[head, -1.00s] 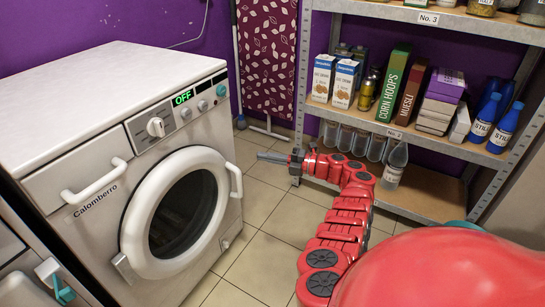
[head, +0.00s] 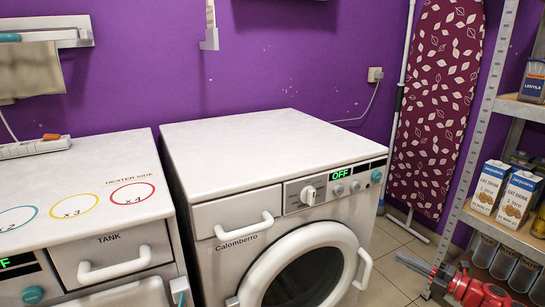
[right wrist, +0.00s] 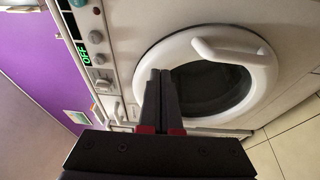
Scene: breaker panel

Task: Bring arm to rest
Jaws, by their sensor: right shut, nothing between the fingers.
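My right arm (head: 478,290) is red and shows at the bottom right of the head view. Its dark right gripper (head: 408,261) points left, in front of the shelf unit and to the right of the washing machine. In the right wrist view the two black fingers (right wrist: 160,78) are together with nothing between them. Behind them is the washing machine's round door (right wrist: 262,62). I cannot tell the exact gap to the door, but no contact shows. My left gripper is in neither current view.
The white Calomberro washing machine (head: 240,210) shows OFF and its door is closed. A second white appliance (head: 108,190) with coloured rings stands left, with a power strip (head: 35,148) on it. A metal shelf (head: 490,110) with cartons stands right. Tiled floor (head: 390,285) lies between.

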